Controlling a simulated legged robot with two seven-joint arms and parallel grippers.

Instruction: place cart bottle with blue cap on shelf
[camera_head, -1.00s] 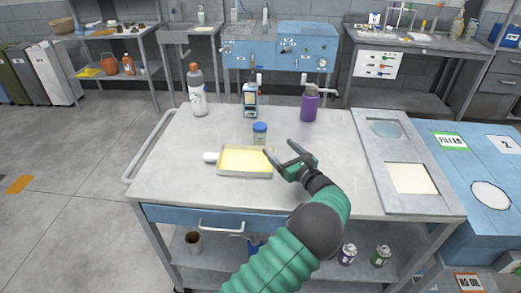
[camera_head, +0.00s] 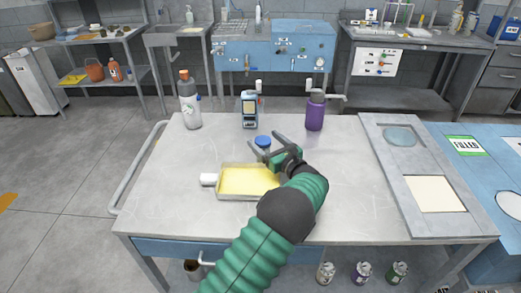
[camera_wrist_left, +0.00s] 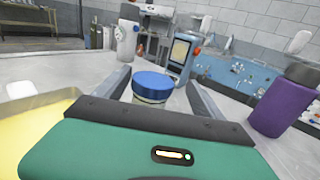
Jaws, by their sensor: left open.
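The small bottle with a blue cap (camera_head: 263,142) stands on the cart top (camera_head: 330,185), behind the yellow tray. In the left wrist view its blue cap (camera_wrist_left: 153,84) shows between the two fingers, with a pale body below it. My left gripper (camera_head: 264,144) is open, its fingers on either side of the bottle. It also shows in the left wrist view (camera_wrist_left: 155,85). I cannot tell whether a finger touches the bottle. The bottle's lower part is hidden by the gripper. My right gripper is not in view.
A yellow-filled tray (camera_head: 243,181) lies just in front of the bottle. A grey bottle with orange cap (camera_head: 190,104), a handheld device (camera_head: 250,110) and a purple bottle (camera_head: 315,112) stand behind. Several cans sit on the cart's lower shelf. A side table (camera_head: 350,65) stands at the back right.

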